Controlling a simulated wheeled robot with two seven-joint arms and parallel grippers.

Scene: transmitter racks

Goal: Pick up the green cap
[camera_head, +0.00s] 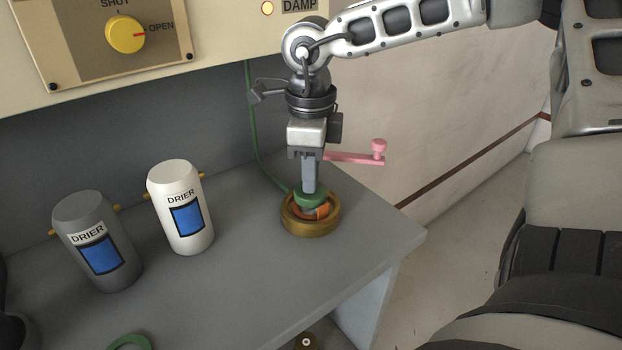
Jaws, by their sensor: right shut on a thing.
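The green cap (305,200) is at the right part of the grey shelf, above a round brass fitting (297,228). My right gripper (309,188) points straight down from above and is shut on the cap. An orange part (322,212) shows inside the brass fitting, just under the cap. I cannot tell whether the cap still touches the fitting. The gripper's fingers hide part of the cap's top. My left gripper is not in view.
A white drier bottle (181,222) and a grey drier bottle (97,255) stand on the shelf (240,285) to the left. A pink lever (355,158) sticks out behind my gripper. A green line (252,120) runs down the back wall. A yellow knob (125,35) is at top left.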

